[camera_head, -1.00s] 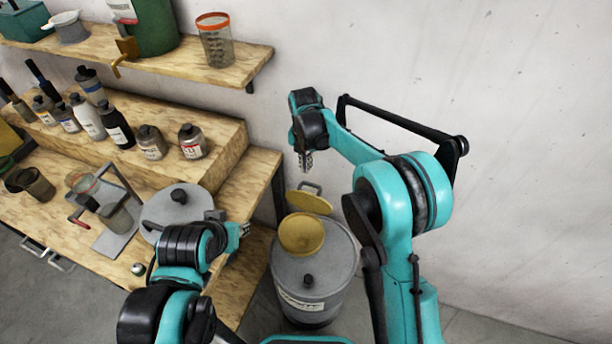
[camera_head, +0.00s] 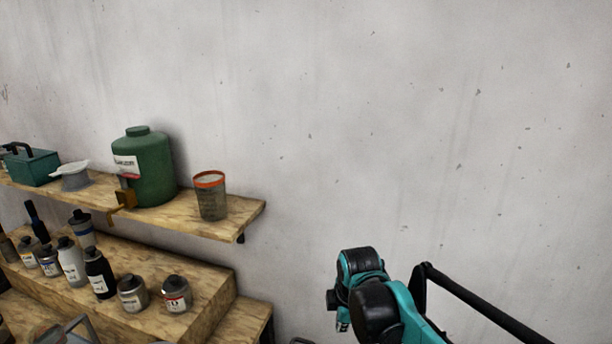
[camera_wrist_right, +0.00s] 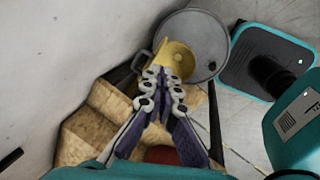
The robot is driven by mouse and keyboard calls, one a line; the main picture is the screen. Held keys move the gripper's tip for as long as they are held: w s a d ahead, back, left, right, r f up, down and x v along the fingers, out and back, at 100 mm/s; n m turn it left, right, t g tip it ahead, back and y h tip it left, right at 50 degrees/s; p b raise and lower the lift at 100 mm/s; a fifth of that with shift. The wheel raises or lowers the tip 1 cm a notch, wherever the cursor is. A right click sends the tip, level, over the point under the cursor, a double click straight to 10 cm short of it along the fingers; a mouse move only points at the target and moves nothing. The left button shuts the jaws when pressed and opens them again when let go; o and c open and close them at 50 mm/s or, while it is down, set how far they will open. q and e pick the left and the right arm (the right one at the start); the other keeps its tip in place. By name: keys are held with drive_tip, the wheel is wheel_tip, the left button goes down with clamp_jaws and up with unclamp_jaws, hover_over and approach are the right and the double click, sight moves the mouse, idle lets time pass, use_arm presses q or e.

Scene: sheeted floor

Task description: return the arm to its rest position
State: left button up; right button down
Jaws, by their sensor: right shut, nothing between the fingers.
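My right arm, teal and black, comes up at the bottom right of the head view, in front of the bare wall. Only a small part of its right gripper (camera_head: 342,325) shows there, low and pointing down. In the right wrist view the right gripper (camera_wrist_right: 165,76) has its two fingers together at the tips with nothing between them. Beyond the tips in that view are a yellow round piece (camera_wrist_right: 177,60) and the grey lidded drum (camera_wrist_right: 205,42), both apart from the fingers as far as I can tell. My left gripper is out of view.
A wooden shelf (camera_head: 235,221) on the left holds a green canister (camera_head: 146,170), an orange-rimmed cup (camera_head: 210,198) and a teal toolbox (camera_head: 33,167). Several bottles stand on the wooden step (camera_head: 205,312) below. The wall right of the shelf is clear.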

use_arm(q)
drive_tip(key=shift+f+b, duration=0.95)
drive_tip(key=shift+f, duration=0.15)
use_arm(e)
drive_tip(key=s+d+f+m+t, duration=0.2)
drive_tip(key=s+d+m, duration=0.2)
drive_tip(key=s+m, duration=0.4)
drive_tip(key=s+d+f+m+t, duration=0.2)
drive_tip(key=s+d+m, duration=0.3)
drive_tip(key=s+m, duration=0.4)
drive_tip(key=shift+s+d+f+m, duration=0.2)
drive_tip(key=shift+f+m, duration=0.4)
drive_tip(key=shift+m, duration=0.3)
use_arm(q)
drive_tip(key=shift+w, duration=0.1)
